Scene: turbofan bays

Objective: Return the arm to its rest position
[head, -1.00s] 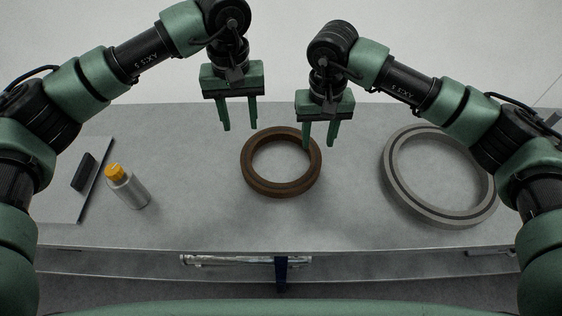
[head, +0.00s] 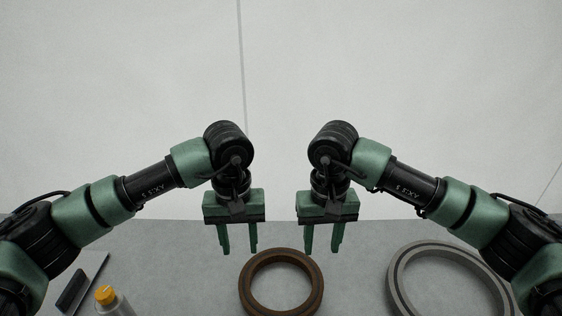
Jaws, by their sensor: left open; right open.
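My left gripper (head: 238,246) hangs fingers down, open and empty, left of and above the brown ring in the head view. My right gripper (head: 323,246) also hangs fingers down, open and empty, above the ring's right side. The two grippers are side by side at the same height, with a gap between them. The brown ring (head: 281,256) lies flat on the grey table (head: 190,270), and its lower edge nearly meets the bottom of the picture. Neither gripper holds it.
A larger grey ring (head: 396,285) lies at the right, partly cut off. A bottle with an orange cap (head: 105,295) stands at the lower left, beside a flat panel with a dark block (head: 72,291). A pale wall (head: 400,80) fills the background.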

